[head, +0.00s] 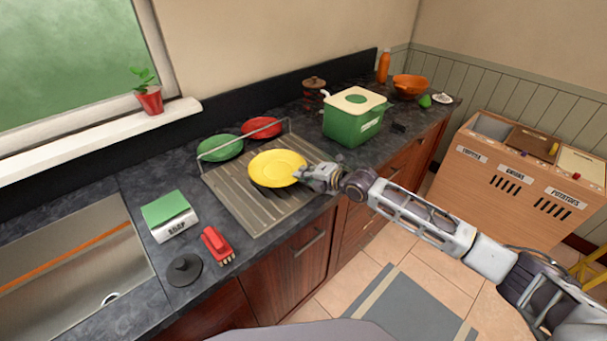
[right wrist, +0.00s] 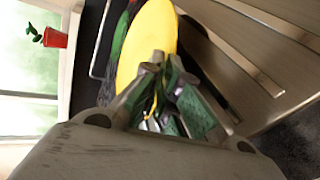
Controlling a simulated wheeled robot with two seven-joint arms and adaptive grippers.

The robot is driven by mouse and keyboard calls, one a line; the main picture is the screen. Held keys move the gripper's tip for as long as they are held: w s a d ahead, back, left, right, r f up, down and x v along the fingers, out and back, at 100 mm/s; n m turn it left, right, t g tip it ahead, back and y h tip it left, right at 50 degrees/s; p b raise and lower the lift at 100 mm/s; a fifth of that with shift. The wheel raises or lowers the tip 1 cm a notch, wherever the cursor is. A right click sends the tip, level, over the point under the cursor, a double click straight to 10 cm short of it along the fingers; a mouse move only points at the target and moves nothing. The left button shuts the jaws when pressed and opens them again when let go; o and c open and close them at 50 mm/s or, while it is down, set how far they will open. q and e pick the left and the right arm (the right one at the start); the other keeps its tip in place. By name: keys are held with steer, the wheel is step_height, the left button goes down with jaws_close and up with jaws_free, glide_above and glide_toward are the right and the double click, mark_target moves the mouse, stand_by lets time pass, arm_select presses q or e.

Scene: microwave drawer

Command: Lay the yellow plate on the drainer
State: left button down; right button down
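The yellow plate (head: 274,167) is over the grey ribbed drainer (head: 248,206), near its middle, and looks almost flat in the head view. My right gripper (head: 304,176) is at the plate's right rim. In the right wrist view, its fingers (right wrist: 163,66) are close together with the yellow plate's rim (right wrist: 147,42) between them, so it looks shut on the plate. A dark shadow shows on the drainer beside the plate; I cannot tell whether the plate touches the drainer. My left gripper is not in view.
A green plate (head: 220,148) and a red plate (head: 262,128) are at the drainer's back by a wire rail. A green bin (head: 352,122) stands to the right. A soap box (head: 170,217), red brush (head: 217,244) and black plug (head: 185,269) lie left, beside the sink (head: 75,270).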

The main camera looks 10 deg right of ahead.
steer(key=shift+f, duration=0.2)
steer(key=c, duration=1.9)
jaws_free()
steer(key=shift+d+r, duration=0.1)
steer(key=shift+r, duration=0.05)
steer(key=shift+b+v, duration=0.3)
steer(key=shift+v, duration=5.6)
